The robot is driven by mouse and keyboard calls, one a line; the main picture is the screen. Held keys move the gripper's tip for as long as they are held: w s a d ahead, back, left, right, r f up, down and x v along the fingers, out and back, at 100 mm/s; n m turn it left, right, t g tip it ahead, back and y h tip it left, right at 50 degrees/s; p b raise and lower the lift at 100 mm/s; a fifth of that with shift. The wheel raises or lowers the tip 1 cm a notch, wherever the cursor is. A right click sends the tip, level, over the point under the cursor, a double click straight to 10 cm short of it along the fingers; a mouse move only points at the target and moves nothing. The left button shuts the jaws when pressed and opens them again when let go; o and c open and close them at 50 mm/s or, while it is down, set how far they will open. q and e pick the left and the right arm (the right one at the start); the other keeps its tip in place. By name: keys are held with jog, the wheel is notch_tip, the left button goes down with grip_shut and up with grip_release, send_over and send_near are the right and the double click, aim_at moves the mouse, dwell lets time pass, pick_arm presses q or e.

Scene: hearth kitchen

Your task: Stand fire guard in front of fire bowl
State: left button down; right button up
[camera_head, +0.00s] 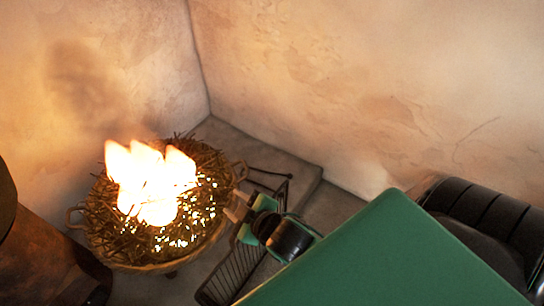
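The fire bowl (150,266) stands at the left on the floor near the wall corner, a round woven-looking bowl heaped with dark twigs and embers, with bright flames (152,182) rising from it. The fire guard (232,272) is a dark barred frame just right of the bowl. Its grille shows low in the picture and a thin dark bar shows higher up; its middle is hidden behind my gripper. My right gripper (236,207), green and black with pale fingertips, is at the guard, near the bowl's right rim. Whether its fingers grip the guard is unclear. My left gripper is out of view.
A raised grey slab (262,157) lies in the corner behind the bowl. Plastered walls (350,80) close off the back and right. A rusty brown rounded object (45,262) stands at the left edge, close to the bowl. A large green surface covers the lower right.

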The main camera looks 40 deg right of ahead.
jog(key=s+d+f+m+g, duration=0.1)
jog(key=s+f+m+g, duration=0.4)
jog(key=s, duration=0.8)
notch_tip(320, 180, down, 3)
jog(key=shift+r+m+g, duration=0.1)
jog(key=shift+m+g, duration=0.2)
jog(key=shift+g, duration=0.8)
